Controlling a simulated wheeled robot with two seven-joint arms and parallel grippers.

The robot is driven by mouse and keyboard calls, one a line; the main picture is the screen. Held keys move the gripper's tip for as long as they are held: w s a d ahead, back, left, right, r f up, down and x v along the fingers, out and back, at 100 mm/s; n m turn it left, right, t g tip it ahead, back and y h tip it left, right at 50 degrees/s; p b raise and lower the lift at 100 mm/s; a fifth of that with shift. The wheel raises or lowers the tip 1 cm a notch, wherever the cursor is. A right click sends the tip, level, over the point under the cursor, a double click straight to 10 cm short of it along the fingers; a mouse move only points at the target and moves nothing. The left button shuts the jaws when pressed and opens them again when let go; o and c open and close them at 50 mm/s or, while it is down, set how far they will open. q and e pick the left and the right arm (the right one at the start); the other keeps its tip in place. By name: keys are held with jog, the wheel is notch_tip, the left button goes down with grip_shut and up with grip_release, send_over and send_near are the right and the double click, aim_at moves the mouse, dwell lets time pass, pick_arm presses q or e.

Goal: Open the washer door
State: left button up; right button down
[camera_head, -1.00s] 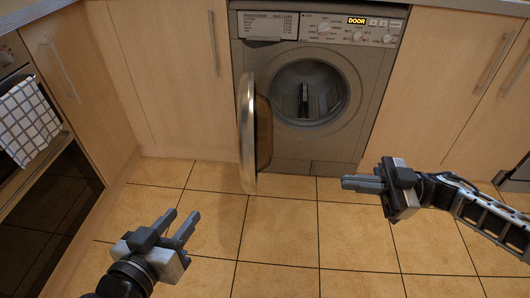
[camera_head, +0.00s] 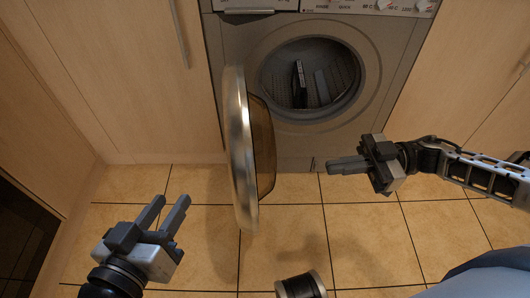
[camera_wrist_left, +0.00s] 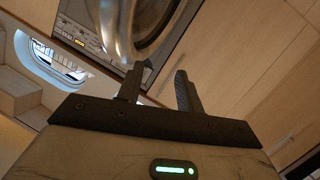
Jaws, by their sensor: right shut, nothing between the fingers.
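The washer (camera_head: 378,42) stands at the top centre with its round drum opening (camera_head: 310,75) uncovered. Its door (camera_head: 238,150), with a silver rim and brown glass, is swung wide out toward me, seen nearly edge-on left of the opening. My left gripper (camera_head: 172,201) is open and empty, left of the door and apart from it in the picture. My right gripper (camera_head: 330,167) is shut with nothing in it, right of the door and in front of the washer. In the left wrist view, the left fingers (camera_wrist_left: 158,80) are spread, with the washer door (camera_wrist_left: 112,30) beyond them.
Wooden cabinet fronts (camera_head: 110,70) flank the washer, one with a metal handle (camera_head: 180,35). A dark oven front (camera_head: 22,240) is at the far left. An oval porthole (camera_wrist_left: 45,65) shows in the left wrist view.

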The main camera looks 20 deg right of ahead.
pick_arm(q)
jog(key=b, duration=0.1)
jog(key=r+b, duration=0.1)
jog(key=shift+s+d+n+t+h+b, duration=0.2)
jog(key=shift+d+n+t+h+b, duration=0.1)
jog(key=shift+d+n+t+b, duration=0.1)
pick_arm(e)
jog(key=w+a, duration=0.1)
jog(key=a, duration=1.2)
jog(key=shift+w, duration=0.3)
jog(key=shift+a, duration=0.1)
